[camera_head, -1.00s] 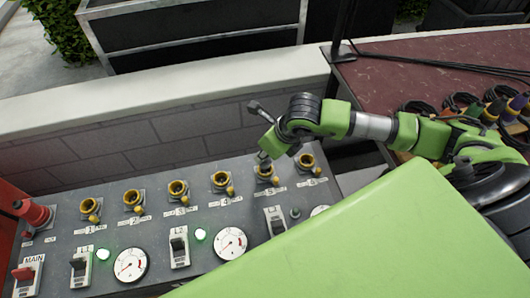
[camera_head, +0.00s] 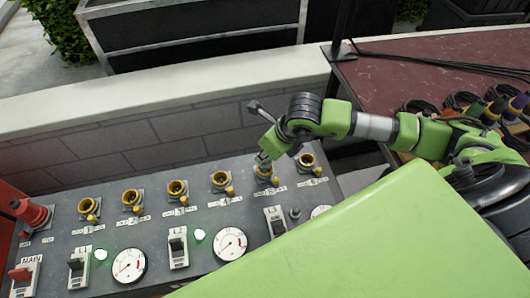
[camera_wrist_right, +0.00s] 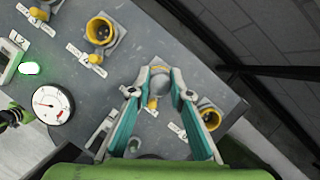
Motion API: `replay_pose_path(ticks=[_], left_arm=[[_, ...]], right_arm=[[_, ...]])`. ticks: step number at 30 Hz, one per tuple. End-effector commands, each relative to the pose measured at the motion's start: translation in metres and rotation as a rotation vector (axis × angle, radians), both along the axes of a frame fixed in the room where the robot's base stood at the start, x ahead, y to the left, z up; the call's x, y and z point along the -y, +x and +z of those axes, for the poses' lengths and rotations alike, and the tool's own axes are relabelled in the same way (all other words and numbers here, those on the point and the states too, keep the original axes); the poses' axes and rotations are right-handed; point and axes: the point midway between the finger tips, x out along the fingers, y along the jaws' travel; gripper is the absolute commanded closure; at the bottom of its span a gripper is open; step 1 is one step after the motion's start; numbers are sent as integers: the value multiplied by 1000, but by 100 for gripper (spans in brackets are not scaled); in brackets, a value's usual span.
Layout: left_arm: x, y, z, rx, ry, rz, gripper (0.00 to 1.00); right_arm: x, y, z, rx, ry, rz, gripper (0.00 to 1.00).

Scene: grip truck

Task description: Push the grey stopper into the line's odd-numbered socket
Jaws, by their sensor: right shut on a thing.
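A row of yellow-rimmed sockets with number labels runs along the grey panel (camera_head: 145,235). Socket 1 (camera_head: 87,206), socket 3 (camera_head: 177,188) and socket 4 (camera_head: 220,179) stand open. My right gripper (camera_head: 265,160) is over socket 5 (camera_head: 265,172) and partly hides it. In the right wrist view my right gripper (camera_wrist_right: 161,78) is shut on the grey stopper (camera_wrist_right: 159,69), at that socket's mouth. How deep the stopper sits is hidden. Socket 6 (camera_wrist_right: 209,116) is open just beside the fingers.
Switches (camera_head: 178,248), dials (camera_head: 230,243) and lit green lamps (camera_head: 200,235) sit in front of the sockets. A red plug (camera_head: 32,213) stands at the left end. A low block wall (camera_head: 130,150) rises behind. Cables lie on the brown table (camera_head: 420,70) at right.

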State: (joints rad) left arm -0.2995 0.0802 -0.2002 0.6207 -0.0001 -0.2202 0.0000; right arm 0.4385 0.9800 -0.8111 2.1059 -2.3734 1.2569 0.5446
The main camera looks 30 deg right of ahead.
Motion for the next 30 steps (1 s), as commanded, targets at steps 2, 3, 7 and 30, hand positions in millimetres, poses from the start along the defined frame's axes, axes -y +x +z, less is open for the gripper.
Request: replay_pose_path(ticks=[2,3,7,30], left_arm=[[0,0,0,0,0,0,60],[0,0,0,0,0,0,60],[0,0,0,0,0,0,60],[0,0,-8,-1,0,0,60]], right_arm=[[0,0,0,1,0,0,100],[0,0,0,1,0,0,100],[0,0,0,1,0,0,100],[0,1,-2,1,0,0,100]])
